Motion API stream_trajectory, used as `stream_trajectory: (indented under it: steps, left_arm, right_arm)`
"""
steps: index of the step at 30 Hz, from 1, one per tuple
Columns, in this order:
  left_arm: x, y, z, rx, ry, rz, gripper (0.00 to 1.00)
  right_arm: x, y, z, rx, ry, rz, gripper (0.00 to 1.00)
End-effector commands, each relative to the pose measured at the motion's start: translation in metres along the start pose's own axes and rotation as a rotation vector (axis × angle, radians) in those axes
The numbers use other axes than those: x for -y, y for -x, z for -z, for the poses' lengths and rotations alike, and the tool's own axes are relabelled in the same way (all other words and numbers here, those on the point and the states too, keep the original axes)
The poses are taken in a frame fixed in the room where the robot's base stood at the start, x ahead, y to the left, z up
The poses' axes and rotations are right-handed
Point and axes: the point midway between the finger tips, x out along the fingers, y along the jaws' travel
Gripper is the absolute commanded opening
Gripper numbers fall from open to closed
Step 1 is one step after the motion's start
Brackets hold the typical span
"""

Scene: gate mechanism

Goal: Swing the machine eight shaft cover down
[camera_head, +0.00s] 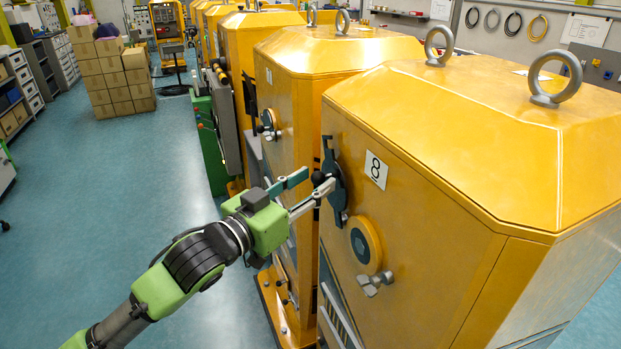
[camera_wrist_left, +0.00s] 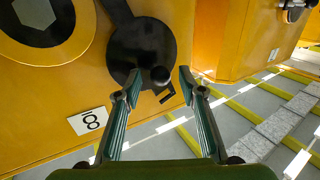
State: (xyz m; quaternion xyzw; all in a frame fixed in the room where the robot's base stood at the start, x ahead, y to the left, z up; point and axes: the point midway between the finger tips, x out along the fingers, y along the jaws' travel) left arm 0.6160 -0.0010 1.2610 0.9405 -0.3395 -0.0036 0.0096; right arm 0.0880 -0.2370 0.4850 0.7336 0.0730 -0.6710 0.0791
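Machine eight (camera_head: 440,180) is a yellow cabinet with a white "8" label (camera_head: 376,170); the label also shows in the left wrist view (camera_wrist_left: 92,121). Its dark shaft cover (camera_head: 337,193) stands raised on the front face, above a yellow ring (camera_head: 365,240) with an uncovered hexagonal shaft end (camera_wrist_left: 35,12). The cover's round dark plate (camera_wrist_left: 132,45) carries a black ball knob (camera_wrist_left: 160,75). My left gripper (camera_head: 320,178) is open, its fingertips on either side of the knob. I cannot tell whether they touch it. My right gripper is not in view.
A metal wing-shaped handle (camera_head: 375,282) sits below the ring. More yellow machines (camera_head: 290,90) stand in a row behind, with a narrow gap beside machine eight. Stacked cardboard boxes (camera_head: 110,75) stand far back left. The blue floor at left is clear.

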Motion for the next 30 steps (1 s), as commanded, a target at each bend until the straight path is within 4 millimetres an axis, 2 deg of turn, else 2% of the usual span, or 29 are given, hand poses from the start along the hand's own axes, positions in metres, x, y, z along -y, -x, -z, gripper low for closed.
stream_trajectory:
  steps: [8, 9, 12, 13, 23, 30]
  left_arm:
    - [0.000, -0.002, -0.001, 0.000, -0.001, 0.000, 0.37]
    - [0.000, -0.002, -0.001, 0.000, -0.001, 0.000, 0.32]
    - [0.000, -0.002, -0.001, 0.000, 0.000, 0.000, 0.06]
    - [0.000, -0.002, -0.001, 0.000, 0.000, 0.000, 0.00]
    - [-0.002, 0.000, -0.001, -0.010, -0.019, 0.000, 0.00]
    - [-0.011, 0.004, -0.002, -0.063, -0.116, -0.002, 0.00]
  right_arm:
    - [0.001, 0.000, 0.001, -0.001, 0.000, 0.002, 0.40]
    - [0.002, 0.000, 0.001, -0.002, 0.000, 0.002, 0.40]
    - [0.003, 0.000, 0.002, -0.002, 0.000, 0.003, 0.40]
    - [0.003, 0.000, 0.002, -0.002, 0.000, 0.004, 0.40]
    - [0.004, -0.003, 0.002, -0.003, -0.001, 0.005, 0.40]
    - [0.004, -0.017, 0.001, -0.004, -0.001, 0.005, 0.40]
